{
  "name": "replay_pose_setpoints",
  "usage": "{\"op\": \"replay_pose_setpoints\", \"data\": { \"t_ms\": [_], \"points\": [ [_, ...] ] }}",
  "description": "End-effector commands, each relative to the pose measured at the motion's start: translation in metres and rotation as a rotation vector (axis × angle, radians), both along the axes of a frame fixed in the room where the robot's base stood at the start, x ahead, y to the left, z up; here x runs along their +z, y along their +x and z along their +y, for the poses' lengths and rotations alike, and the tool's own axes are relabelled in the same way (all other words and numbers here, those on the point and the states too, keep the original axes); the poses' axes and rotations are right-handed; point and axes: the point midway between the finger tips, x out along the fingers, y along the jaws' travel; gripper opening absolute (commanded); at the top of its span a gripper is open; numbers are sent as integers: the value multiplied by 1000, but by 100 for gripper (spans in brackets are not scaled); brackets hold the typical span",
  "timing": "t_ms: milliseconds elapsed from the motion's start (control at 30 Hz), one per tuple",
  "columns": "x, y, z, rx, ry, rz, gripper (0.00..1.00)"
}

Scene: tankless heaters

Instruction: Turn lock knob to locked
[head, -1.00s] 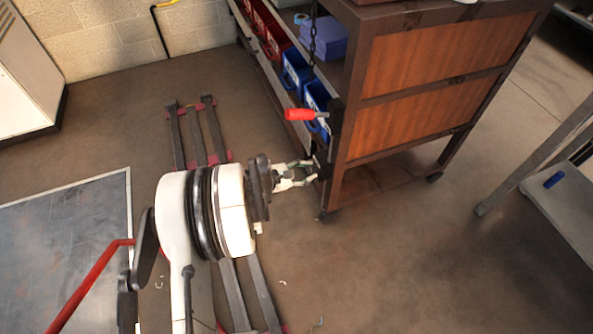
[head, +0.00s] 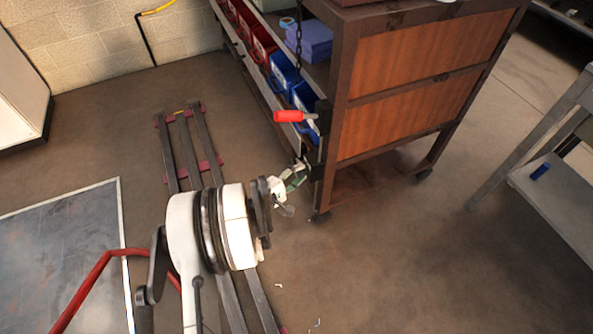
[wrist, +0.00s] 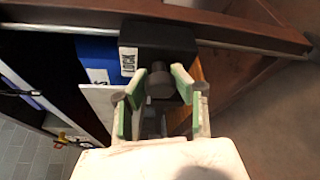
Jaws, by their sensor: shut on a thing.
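The lock knob (wrist: 160,84) is a dark grey round knob on a black box (wrist: 150,38) with a white label reading "LOCK", in the wrist view. The box sits at the edge of a brown metal cart. My gripper (wrist: 161,80) has its two green-padded fingers on either side of the knob, shut on it. In the head view my gripper (head: 292,181) reaches the cart's near corner post. The knob is too small and covered there to make out. I cannot tell the knob's turn position.
The cart (head: 400,70) has wood-toned side panels and holds red and blue bins (head: 284,72). A red-handled clamp (head: 290,116) juts out just above my gripper. A grey table (head: 560,200) stands at the right.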

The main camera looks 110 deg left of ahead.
Motion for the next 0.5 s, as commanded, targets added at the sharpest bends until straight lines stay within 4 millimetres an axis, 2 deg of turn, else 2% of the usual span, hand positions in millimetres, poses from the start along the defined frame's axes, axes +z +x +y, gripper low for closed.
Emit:
{"op": "replay_pose_setpoints", "data": {
  "t_ms": [500],
  "points": [
    [1,-3,-10,12,63,54,0]
  ]
}}
